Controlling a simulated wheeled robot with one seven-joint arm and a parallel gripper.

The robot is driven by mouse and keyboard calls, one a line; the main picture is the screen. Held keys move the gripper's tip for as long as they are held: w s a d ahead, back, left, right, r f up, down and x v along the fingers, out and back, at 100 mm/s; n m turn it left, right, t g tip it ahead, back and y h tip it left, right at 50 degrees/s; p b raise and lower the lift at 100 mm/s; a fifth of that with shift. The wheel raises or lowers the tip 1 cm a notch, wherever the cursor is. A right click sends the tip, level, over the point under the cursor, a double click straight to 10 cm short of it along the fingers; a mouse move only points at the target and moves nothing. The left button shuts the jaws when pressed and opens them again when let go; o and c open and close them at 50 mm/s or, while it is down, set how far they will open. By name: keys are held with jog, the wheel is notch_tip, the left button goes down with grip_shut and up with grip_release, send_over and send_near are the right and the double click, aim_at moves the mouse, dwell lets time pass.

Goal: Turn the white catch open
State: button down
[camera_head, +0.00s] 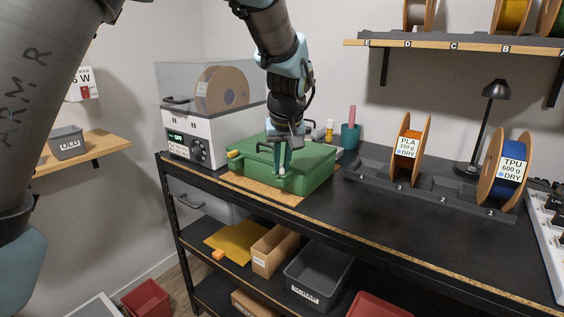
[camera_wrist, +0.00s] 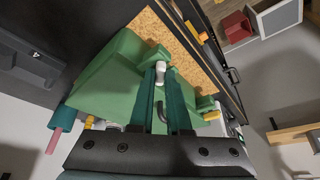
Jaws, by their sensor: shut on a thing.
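A green case (camera_head: 310,170) sits on the workbench near its left end. The white catch (camera_wrist: 160,70) is on the case's front, on a green lug. It also shows in the head view (camera_head: 282,172), small and partly covered. My gripper (camera_head: 282,170) reaches down to the front of the case, and its teal fingers are shut on the white catch. In the wrist view my gripper (camera_wrist: 161,75) has a fingertip on each side of the catch. A yellow catch (camera_head: 234,154) shows at the left of the case.
A white dryer box (camera_head: 193,138) with a spool under its clear lid stands left of the case. A teal cup (camera_head: 350,136) stands behind it. A dark spool rack (camera_head: 430,190) runs to the right. The front bench top right of the case is clear.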

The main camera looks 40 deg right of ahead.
jog(key=shift+w+m, duration=0.1)
jog(key=shift+m, duration=0.2)
jog(key=m+b, duration=0.1)
jog(key=m, duration=0.1)
jog(key=m+g+h+b, duration=0.1)
jog(key=m, duration=0.1)
jog(key=shift+w+a, duration=0.2)
jog(key=shift+w+m+g+h+b, duration=0.1)
jog(key=shift+m+g+h+b, duration=0.3)
jog(key=shift+m, duration=0.6)
jog(key=shift+m+g+h+b, duration=0.15)
jog(key=shift+m+g, duration=0.35)
jog(key=shift+m, duration=0.5)
jog(key=c, duration=1.2)
grip_release()
jog(key=shift+o, duration=0.2)
jog(key=b+v, duration=0.1)
jog(key=v, duration=1)
jog(key=shift+b, duration=0.4)
